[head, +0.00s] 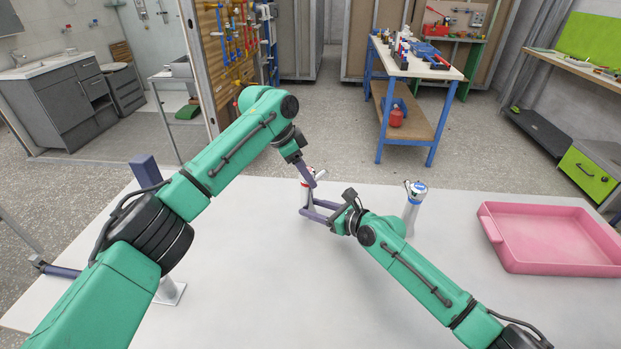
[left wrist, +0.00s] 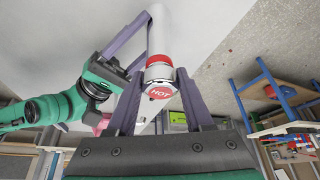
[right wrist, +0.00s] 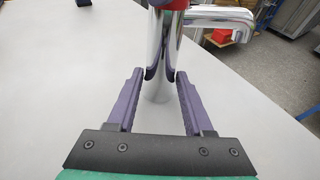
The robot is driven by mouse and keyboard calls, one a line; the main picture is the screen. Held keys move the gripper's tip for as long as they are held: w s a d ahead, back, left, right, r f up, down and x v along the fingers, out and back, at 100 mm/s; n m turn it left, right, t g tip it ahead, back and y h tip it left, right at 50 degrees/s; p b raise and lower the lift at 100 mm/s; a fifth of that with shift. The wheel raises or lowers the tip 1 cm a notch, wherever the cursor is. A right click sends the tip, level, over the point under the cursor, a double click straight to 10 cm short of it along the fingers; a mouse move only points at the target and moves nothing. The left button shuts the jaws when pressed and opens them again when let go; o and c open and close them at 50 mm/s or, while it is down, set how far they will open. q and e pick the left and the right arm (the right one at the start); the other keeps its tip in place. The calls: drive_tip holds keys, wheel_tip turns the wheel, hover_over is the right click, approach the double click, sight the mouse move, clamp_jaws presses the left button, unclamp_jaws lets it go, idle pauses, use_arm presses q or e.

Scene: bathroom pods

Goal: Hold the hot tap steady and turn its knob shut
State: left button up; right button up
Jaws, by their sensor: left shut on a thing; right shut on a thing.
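The hot tap (head: 304,192) stands upright on the white counter, partly hidden by my grippers in the head view. Its red-banded knob, with a red cap lettered HOT (left wrist: 160,92), sits between the fingers of my left gripper (left wrist: 162,75), which is shut on it from above. In the right wrist view, the tap's chrome body (right wrist: 165,45) rises between the fingertips of my right gripper (right wrist: 162,74), which is shut on it below the knob. The chrome spout (right wrist: 215,16) points to the right there.
A second tap with a blue top (head: 414,200) stands to the right of my right gripper. A pink tray (head: 555,268) lies at the counter's right. The counter's front middle (head: 290,300) is clear. A blue-legged workbench (head: 415,63) stands beyond the counter.

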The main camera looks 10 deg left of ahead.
sight(314, 169)
use_arm(q)
drive_tip(key=o, duration=1)
drive_tip(key=shift+r, duration=2.5)
wheel_tip(314, 169, up, 4)
drive_tip(key=n+t, duration=0.1)
drive_tip(key=n, duration=0.1)
drive_tip(key=n+t+y, duration=0.1)
drive_tip(key=n, duration=0.2)
drive_tip(key=shift+f+n+y, duration=0.1)
drive_tip(key=shift+n+y, duration=0.2)
wheel_tip(314, 169, down, 9)
drive_tip(key=shift+r, duration=0.1)
